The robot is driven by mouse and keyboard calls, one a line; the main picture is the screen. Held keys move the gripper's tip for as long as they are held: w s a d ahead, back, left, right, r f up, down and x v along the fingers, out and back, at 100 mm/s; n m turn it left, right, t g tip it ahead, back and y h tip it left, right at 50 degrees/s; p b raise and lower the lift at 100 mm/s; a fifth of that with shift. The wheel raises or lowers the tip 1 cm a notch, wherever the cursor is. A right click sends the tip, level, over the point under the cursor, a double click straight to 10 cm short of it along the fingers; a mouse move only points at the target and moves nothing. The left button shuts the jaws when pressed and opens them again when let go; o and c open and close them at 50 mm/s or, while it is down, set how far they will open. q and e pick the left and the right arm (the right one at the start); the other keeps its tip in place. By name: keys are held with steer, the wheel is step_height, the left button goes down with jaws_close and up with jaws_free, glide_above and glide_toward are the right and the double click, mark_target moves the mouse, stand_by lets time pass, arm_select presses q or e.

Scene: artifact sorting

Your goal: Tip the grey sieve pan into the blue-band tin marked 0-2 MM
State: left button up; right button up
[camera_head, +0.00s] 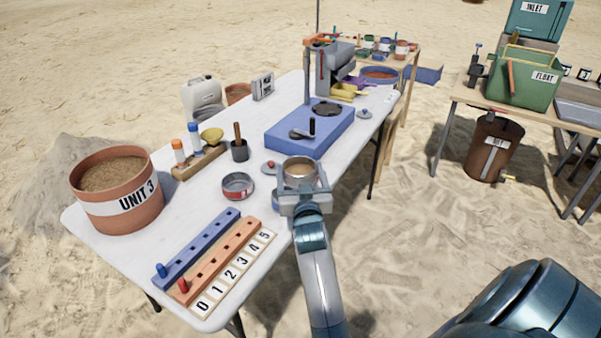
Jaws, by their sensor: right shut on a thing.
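My right gripper (302,187) is shut on the grey sieve pan (300,161), a round pan with brown material inside. It holds the pan roughly level near the table's right edge. A tin with a blue band (276,201) shows only as a sliver at the left of my gripper, which hides the rest; its marking cannot be read. How high the pan is above the tin I cannot tell. My left gripper is not in view.
A red-band tin (237,188) stands left of the pan. A small lid with a red knob (269,168) lies behind it.

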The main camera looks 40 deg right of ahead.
steer(key=shift+f+b, duration=0.75)
steer(key=shift+b, duration=0.1)
steer(key=shift+f+b, duration=0.7)
steer(key=shift+b, duration=0.1)
steer(key=shift+r+n+p, duration=0.3)
steer(key=shift+r+n, duration=0.15)
steer(key=shift+n, duration=0.15)
steer(key=shift+r+n, duration=0.3)
steer(key=shift+n, duration=0.4)
steer(key=shift+a+r+n+p, duration=0.1)
steer(key=shift+r+n+p, duration=0.25)
steer(key=shift+n, duration=0.55)
steer(key=shift+w+f+n, duration=0.1)
steer(key=shift+n, duration=0.4)
steer(key=shift+a+n+p, duration=0.2)
steer(key=shift+n+p, duration=0.5)
steer(key=shift+p, duration=0.15)
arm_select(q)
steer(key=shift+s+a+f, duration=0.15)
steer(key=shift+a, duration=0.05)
